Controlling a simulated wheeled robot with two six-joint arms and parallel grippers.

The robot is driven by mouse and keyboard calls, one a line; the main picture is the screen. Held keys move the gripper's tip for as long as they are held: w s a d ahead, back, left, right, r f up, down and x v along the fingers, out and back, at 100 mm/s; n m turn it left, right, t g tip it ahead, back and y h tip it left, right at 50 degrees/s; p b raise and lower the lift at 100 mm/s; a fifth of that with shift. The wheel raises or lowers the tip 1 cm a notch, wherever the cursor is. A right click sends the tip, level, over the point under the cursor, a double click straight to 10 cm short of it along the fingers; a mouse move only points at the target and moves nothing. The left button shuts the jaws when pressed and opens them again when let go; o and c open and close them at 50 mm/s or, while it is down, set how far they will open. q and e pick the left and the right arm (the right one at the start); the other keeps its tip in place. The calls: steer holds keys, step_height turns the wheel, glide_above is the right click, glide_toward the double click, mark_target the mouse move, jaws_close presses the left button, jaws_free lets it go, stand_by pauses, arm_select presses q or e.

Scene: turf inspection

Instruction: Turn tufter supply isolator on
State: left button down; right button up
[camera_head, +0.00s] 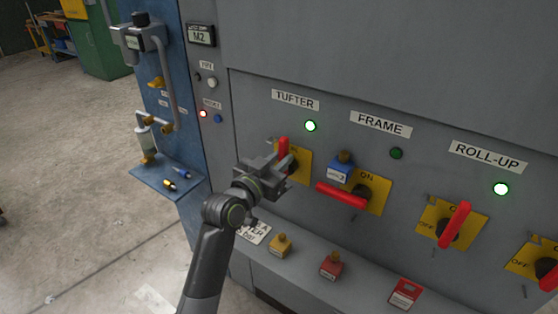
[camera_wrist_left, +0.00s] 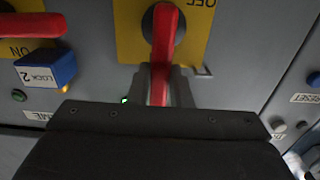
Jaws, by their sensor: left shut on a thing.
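The tufter isolator has a yellow plate (camera_head: 304,166) and a red handle (camera_head: 283,146), under the TUFTER label (camera_head: 295,100). Its lamp (camera_head: 310,126) glows green. My left gripper (camera_head: 284,162) is shut on the handle and hides part of the plate. In the left wrist view the red handle (camera_wrist_left: 164,45) stands upright in the picture on its black hub, with its end between the fingers of my left gripper (camera_wrist_left: 165,88). That view shows OFF upside down on the yellow plate (camera_wrist_left: 200,40). My right gripper is not in view.
The FRAME isolator's red handle (camera_head: 341,194) lies nearly level, with a blue lock (camera_head: 341,167) beside it and a dark lamp (camera_head: 397,153). The ROLL-UP handle (camera_head: 455,225) is upright, its lamp (camera_head: 501,189) green. Padlocks (camera_head: 281,245) (camera_head: 331,265) sit on the ledge below.

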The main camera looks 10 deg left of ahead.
arm_select(q)
steer(key=shift+f, duration=0.1)
steer(key=c, duration=1.3)
jaws_free()
steer(key=shift+b+v, duration=0.6)
steer(key=shift+v, duration=8.2)
